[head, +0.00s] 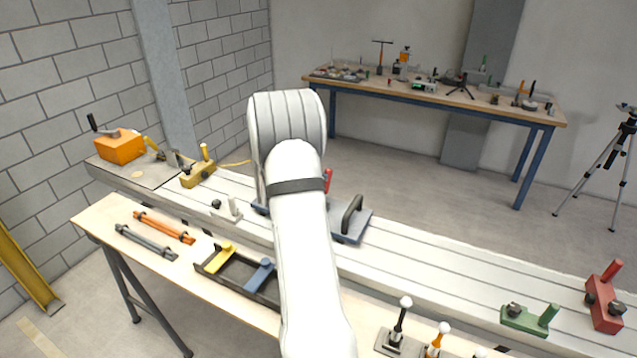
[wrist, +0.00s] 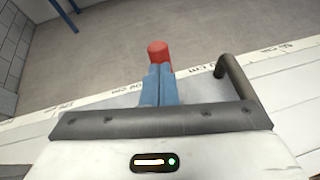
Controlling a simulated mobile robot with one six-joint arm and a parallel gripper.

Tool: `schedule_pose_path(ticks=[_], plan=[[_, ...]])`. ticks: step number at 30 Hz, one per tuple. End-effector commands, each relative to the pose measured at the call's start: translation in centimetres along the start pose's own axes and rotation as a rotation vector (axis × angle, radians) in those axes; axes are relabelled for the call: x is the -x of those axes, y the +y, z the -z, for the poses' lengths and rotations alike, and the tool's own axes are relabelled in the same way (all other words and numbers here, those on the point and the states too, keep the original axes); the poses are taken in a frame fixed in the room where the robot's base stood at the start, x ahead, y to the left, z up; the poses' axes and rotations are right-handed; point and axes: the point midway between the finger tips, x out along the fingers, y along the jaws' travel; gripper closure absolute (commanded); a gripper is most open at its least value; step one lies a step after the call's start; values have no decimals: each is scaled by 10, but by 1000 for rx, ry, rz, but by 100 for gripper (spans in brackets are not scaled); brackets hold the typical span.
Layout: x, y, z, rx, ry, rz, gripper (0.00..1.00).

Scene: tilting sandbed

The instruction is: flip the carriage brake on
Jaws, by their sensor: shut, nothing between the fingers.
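The carriage (head: 345,233) is a grey-blue plate on the long pale rail bed, partly hidden behind my arm in the head view. A dark arched handle (head: 352,213) stands on its right side and also shows in the wrist view (wrist: 240,78). A red-tipped lever, which looks like the brake, (head: 328,178) shows just right of my arm. In the wrist view its red end (wrist: 158,50) is just beyond my gripper's blue fingers (wrist: 158,72). The fingers are together and empty. I cannot tell whether they touch the lever. The head view hides my gripper.
The bed holds a yellow clamp (head: 199,172), a green block (head: 527,319) and a red block (head: 605,302). An orange crank box (head: 119,147) is at its left end. A front bench carries orange and grey bars and a dark tray with yellow and blue handles (head: 240,273).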

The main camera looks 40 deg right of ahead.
Motion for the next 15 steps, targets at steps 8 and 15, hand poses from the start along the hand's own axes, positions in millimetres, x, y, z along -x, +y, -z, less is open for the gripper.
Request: schedule_pose_path(ticks=[8,15], plan=[[-4,5,-3,0,-4,-6,100],[-4,6,-5,0,-7,-9,100]])
